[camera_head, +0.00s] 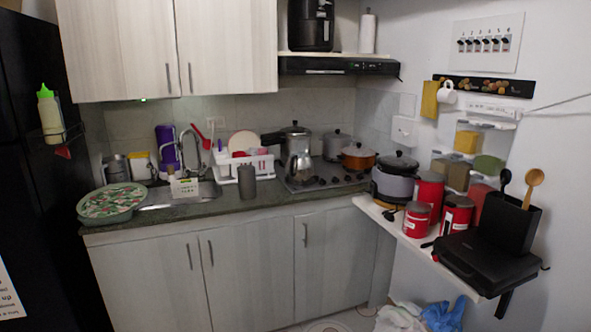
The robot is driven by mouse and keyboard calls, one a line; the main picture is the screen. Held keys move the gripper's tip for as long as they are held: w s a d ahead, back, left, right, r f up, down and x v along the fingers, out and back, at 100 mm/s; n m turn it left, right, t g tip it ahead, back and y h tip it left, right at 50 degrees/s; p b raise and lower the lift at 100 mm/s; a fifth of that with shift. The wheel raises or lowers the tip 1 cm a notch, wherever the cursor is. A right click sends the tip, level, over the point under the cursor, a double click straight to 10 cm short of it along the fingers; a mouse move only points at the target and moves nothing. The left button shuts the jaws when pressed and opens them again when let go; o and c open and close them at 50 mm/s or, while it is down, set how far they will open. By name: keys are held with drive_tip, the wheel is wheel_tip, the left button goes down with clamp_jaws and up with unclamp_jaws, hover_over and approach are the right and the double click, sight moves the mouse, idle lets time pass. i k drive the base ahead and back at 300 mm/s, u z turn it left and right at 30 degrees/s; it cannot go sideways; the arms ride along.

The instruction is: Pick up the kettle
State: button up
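A silver metal kettle-like pot (299,166) stands upright at the front left of the stove (325,183), near the counter's front edge. It is small in the picture, and I cannot make out its handle clearly. A pressure cooker (294,140) with a long dark handle stands close behind it and is partly hidden by it. My gripper is not in view.
A grey canister (247,182) and a white dish rack (230,168) stand left of the stove. A wall shelf (415,244) with red canisters juts out at right.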

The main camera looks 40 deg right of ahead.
sight(297, 168)
drive_tip(key=z, duration=0.05)
drive_tip(key=i, duration=1)
drive_tip(key=u, duration=0.05)
